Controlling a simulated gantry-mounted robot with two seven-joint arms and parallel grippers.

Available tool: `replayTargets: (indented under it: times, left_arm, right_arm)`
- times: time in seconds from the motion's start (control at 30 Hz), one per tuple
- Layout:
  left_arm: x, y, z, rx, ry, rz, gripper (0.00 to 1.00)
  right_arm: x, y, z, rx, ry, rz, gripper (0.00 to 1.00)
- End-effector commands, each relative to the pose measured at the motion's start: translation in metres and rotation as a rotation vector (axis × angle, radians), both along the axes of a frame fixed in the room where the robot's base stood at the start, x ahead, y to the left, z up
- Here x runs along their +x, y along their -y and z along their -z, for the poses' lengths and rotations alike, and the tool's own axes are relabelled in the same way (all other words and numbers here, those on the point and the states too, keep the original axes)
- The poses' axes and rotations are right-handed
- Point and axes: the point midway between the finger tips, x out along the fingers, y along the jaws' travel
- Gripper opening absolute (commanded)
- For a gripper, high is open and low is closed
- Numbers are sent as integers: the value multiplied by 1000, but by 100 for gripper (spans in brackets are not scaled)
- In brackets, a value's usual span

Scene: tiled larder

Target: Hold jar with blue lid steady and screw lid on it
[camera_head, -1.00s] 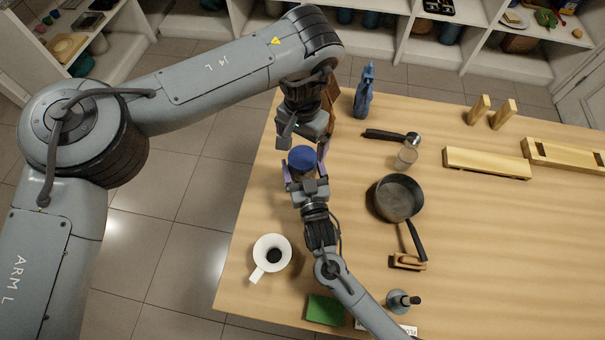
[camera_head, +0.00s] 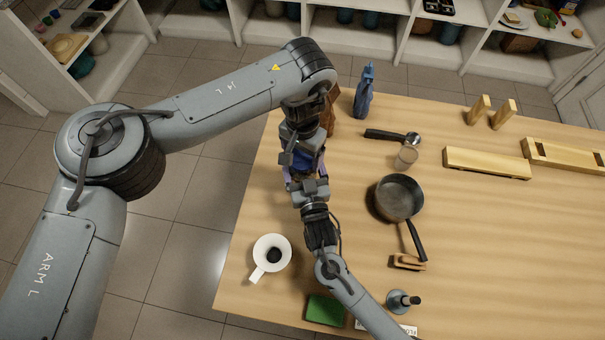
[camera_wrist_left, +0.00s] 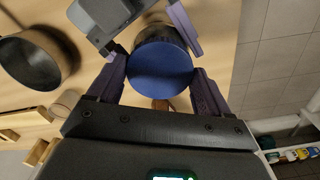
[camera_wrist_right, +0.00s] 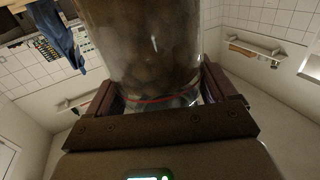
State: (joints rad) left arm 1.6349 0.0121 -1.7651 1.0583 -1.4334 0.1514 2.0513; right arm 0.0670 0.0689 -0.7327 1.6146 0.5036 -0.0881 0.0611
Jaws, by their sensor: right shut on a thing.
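The jar holds brown contents and fills the upper middle of the right wrist view (camera_wrist_right: 145,45). My right gripper (camera_head: 307,180) is shut on the jar's sides near the table's left edge. The round blue lid (camera_wrist_left: 160,70) sits on top of the jar; whether its thread is engaged cannot be told. In the head view the lid (camera_head: 309,161) is mostly covered by my left gripper (camera_head: 302,152), which is directly over it. In the left wrist view, my left gripper's purple fingers (camera_wrist_left: 158,78) are open on either side of the lid, with narrow gaps.
A white mug (camera_head: 271,254) and a green pad (camera_head: 325,310) lie near my right arm. A dark saucepan (camera_head: 399,198), a glass (camera_head: 405,157) and a blue bottle (camera_head: 364,92) stand right of the grippers. A brown block (camera_head: 329,110) is close behind my left gripper.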

Motion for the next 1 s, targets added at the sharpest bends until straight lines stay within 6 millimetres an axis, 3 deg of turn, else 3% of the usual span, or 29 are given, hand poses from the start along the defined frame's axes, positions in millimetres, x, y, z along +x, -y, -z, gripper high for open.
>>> replayTargets:
  times: [0.03,0.23,0.47,1.0]
  left_arm:
    - [0,0,0,1,1,0,71]
    - [0,0,0,1,1,0,41]
    - [0,-1,0,1,0,147,41]
    - [1,-1,0,3,1,1324,41]
  right_arm:
    - [0,0,0,0,1,0,0]
    - [0,0,0,0,1,0,0]
    - [0,0,0,0,1,0,0]
    - [0,0,0,0,1,1,0]
